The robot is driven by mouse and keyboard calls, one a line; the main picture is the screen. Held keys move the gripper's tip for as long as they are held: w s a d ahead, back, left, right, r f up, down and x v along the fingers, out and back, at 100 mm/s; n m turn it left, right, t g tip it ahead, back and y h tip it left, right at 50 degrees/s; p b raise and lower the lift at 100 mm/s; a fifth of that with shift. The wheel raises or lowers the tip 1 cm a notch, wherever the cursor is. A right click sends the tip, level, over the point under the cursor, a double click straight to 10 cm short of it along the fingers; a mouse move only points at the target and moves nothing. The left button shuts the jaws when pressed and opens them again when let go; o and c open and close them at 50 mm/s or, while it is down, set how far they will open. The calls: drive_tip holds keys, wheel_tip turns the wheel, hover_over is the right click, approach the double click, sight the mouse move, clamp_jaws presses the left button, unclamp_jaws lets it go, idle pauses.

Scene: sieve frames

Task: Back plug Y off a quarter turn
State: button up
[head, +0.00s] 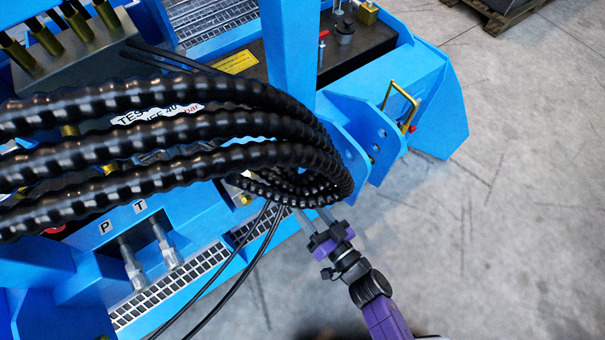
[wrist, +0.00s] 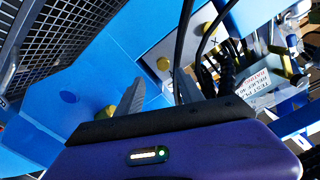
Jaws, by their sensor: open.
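My gripper (wrist: 159,80) is open and empty in the wrist view, its two grey fingers apart. A brass plug (wrist: 163,63) on a pale plate shows just beyond and between the fingertips; I see no contact. Another brass piece (wrist: 110,112) lies low, beside the left finger and partly hidden by it. A label X (wrist: 216,42) marks the plate to the right. No label Y is legible, so I cannot tell which piece is plug Y. In the head view my gripper (head: 313,216) is at the blue machine's front edge, below looped hoses, and a brass fitting (head: 245,198) shows to its left.
Thick black ribbed hoses (head: 180,150) cross above the work area. Thin black cables (head: 262,235) hang left of my gripper, and also pass close in the wrist view (wrist: 180,45). A blue bracket (head: 375,135) stands at upper right.

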sight(284, 180)
drive_tip(key=shift+m, duration=0.4)
drive_tip(key=b+x, duration=0.1)
drive_tip(key=x, duration=0.3)
drive_tip(key=b+x, duration=0.1)
drive_tip(key=x, duration=0.2)
drive_tip(key=shift+w+a+r, duration=0.2)
drive_tip(key=shift+a, duration=0.25)
drive_tip(key=shift+c, duration=0.5)
clamp_jaws()
